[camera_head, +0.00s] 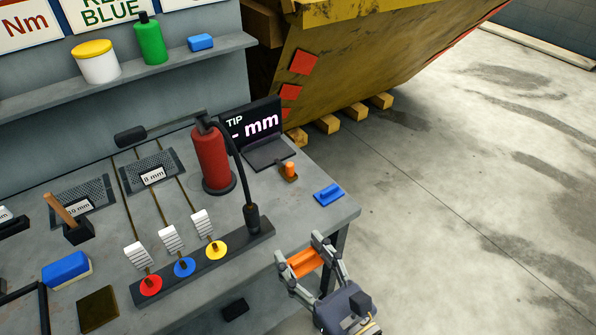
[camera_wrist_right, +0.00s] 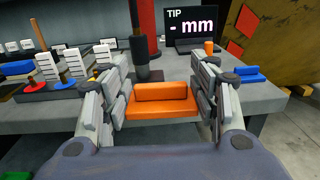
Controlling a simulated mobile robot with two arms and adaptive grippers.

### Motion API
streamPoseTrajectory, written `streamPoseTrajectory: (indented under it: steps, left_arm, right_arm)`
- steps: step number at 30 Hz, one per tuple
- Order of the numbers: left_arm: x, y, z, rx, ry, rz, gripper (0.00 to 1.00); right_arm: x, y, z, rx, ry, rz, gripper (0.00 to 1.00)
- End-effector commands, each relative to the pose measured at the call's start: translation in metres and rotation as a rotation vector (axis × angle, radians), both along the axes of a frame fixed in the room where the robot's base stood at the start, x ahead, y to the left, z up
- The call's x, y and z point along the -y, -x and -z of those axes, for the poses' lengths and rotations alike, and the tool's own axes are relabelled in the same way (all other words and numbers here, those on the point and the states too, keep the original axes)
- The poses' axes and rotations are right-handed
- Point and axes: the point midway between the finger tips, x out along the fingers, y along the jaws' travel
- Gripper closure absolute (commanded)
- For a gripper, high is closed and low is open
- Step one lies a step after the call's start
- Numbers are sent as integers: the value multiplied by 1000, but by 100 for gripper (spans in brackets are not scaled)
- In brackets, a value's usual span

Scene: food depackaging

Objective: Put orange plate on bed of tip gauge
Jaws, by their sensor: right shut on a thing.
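The orange plate (camera_head: 304,262) is between the fingers of my right gripper (camera_head: 303,255), which is shut on it. In the right wrist view the orange plate (camera_wrist_right: 162,103) is held at both ends and shows a flat part with a raised back edge. The gripper is in front of the bench's right front corner. The tip gauge (camera_head: 250,120) stands at the back right of the bench, with a black display reading "TIP - mm". Its dark flat bed (camera_head: 268,153) lies in front of the display and looks bare. My left gripper is not in view.
A small orange-topped part (camera_head: 289,170) is beside the gauge, and a blue block (camera_head: 328,194) lies near the bench's right edge. A red cylinder (camera_head: 212,160) with a black hose stands left of the gauge. A rack with coloured discs (camera_head: 185,267) lines the bench front.

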Motion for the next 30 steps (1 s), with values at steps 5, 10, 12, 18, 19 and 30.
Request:
streamPoseTrajectory:
  steps: [5,10,12,18,19,30]
  left_arm:
    - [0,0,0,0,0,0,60]
    - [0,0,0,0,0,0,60]
    - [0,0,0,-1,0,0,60]
    - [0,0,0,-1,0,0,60]
    - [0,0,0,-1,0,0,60]
    - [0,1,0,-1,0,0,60]
  right_arm:
    - [68,-6,-8,-7,-19,222,71]
    - [138,-1,-15,-7,-13,438,71]
    - [159,3,-17,-6,-6,501,71]
    - [173,6,-19,1,0,542,71]
    - [167,4,-19,0,-3,522,71]
    - [25,-4,-5,1,-10,85,71]
